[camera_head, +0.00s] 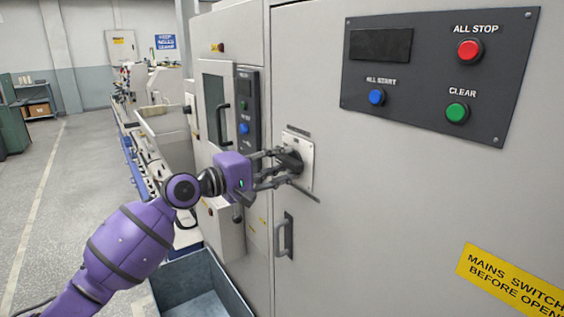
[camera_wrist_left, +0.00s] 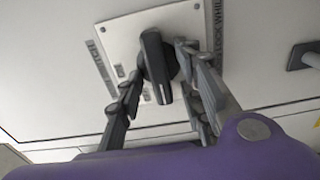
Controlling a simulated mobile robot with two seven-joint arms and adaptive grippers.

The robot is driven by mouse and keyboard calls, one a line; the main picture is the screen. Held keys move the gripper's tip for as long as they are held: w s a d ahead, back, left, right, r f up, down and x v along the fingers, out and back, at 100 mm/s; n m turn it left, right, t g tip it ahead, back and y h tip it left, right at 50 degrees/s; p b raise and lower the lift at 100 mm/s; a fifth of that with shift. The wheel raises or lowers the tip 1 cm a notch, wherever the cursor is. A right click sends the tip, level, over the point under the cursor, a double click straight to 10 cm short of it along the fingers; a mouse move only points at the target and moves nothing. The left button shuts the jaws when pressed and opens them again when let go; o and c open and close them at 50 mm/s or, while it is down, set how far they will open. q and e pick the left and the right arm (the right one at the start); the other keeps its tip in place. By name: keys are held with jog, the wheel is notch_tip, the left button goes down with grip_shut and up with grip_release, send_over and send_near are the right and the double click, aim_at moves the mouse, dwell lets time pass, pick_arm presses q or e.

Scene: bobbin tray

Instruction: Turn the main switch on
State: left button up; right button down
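The main switch is a dark rotary handle (camera_wrist_left: 156,62) on a pale square plate (camera_wrist_left: 110,37), set in the grey cabinet door. In the head view, the plate (camera_head: 306,150) is right of my left gripper, with the dark switch (camera_head: 290,160) partly hidden by the fingers. My left gripper (camera_head: 281,168) is at the plate, its fingers spread to either side of the handle. In the left wrist view, my left gripper (camera_wrist_left: 160,80) has a finger on each side of the handle; whether the fingers touch it is unclear. My right gripper is out of view.
A dark panel (camera_head: 425,95) with red, blue and green buttons is at upper right. A door handle (camera_head: 284,235) is below the switch. A yellow warning label (camera_head: 512,282) is at lower right. A blue-grey bin (camera_head: 200,290) stands on the floor below my arm.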

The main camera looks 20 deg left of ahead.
pick_arm(q)
jog(key=shift+w+d, duration=0.1)
jog(key=shift+d, duration=0.05)
jog(key=shift+c, duration=0.3)
grip_shut()
